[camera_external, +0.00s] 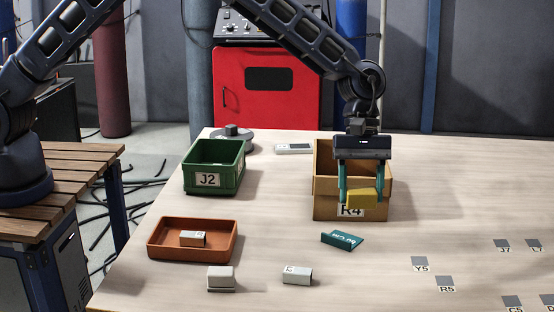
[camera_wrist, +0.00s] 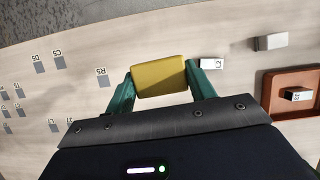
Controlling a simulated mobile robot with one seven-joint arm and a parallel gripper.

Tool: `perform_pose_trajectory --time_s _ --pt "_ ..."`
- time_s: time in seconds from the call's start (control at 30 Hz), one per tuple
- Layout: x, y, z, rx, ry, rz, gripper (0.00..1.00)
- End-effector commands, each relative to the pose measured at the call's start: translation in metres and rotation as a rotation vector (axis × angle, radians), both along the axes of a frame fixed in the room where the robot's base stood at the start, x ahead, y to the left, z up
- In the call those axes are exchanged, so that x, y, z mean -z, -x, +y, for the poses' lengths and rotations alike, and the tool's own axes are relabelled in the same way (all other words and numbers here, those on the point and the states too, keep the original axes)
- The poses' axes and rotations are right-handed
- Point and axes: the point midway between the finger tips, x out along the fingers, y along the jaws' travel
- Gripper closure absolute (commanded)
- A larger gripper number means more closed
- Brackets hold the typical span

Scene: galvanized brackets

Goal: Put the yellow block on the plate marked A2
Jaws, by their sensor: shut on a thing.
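The yellow block (camera_external: 365,198) is between the teal fingers of my gripper (camera_external: 361,194), held in front of the brown box marked R4. In the wrist view the block (camera_wrist: 159,75) is clamped between both fingertips of my gripper (camera_wrist: 160,84). Small grey square plates lie on the table's right side, including Y5 (camera_external: 419,262), R5 (camera_external: 445,281), J7 (camera_external: 501,243) and L7 (camera_external: 533,243). The wrist view shows several plates at left, such as R5 (camera_wrist: 103,81). I cannot read A2 on any plate; some labels are too small or cut off.
The brown box (camera_external: 325,187) stands behind the block. A green bin J2 (camera_external: 212,181), an orange tray (camera_external: 165,251), grey blocks (camera_external: 297,275) (camera_external: 221,276) and a teal wedge (camera_external: 342,240) lie left and front. The table between box and plates is clear.

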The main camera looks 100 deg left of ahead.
Motion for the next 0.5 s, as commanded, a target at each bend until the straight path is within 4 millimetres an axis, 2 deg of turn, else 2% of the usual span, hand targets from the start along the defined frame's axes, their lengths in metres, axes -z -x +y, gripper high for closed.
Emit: perform_pose_trajectory --time_s 0.17,0.5 --pt "-0.001 -0.011 0.045 -0.082 -0.004 0.000 0.72" --pt "-0.003 -0.027 0.191 -0.357 -0.011 0.004 0.72"
